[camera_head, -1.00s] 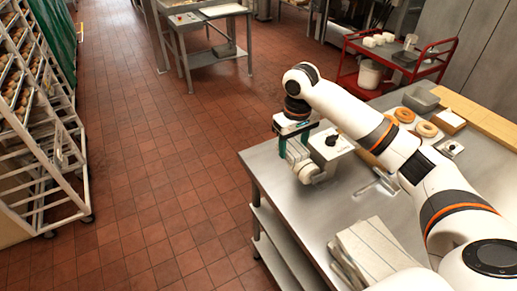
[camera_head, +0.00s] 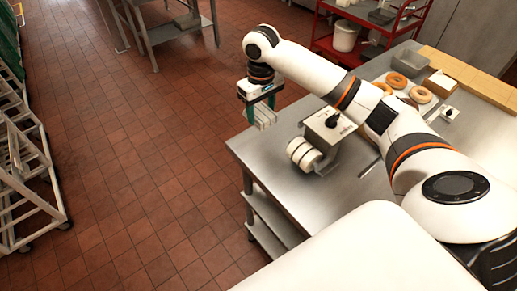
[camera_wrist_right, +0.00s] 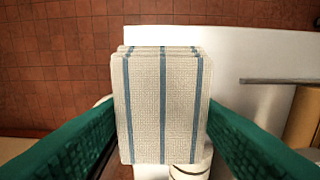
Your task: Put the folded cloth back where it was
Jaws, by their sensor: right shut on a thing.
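The folded cloth (camera_wrist_right: 150,110), pale with blue stripes and several stacked layers, sits between the two green fingers of my right gripper (camera_wrist_right: 160,135) in the right wrist view. In the head view, my right gripper (camera_head: 260,102) is shut on the cloth (camera_head: 264,117), which hangs below the fingers and is small and partly covered there. The gripper is raised near the far left edge of the steel table (camera_head: 375,210), with floor tiles behind it. My left gripper is not in view.
A grey device with pale rollers (camera_head: 304,153) stands on the table close to the right of the gripper. Several ring doughnuts (camera_head: 397,80), a grey bin (camera_head: 440,84) and a long tan board (camera_head: 470,79) lie farther back. A red cart (camera_head: 322,42) stands behind.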

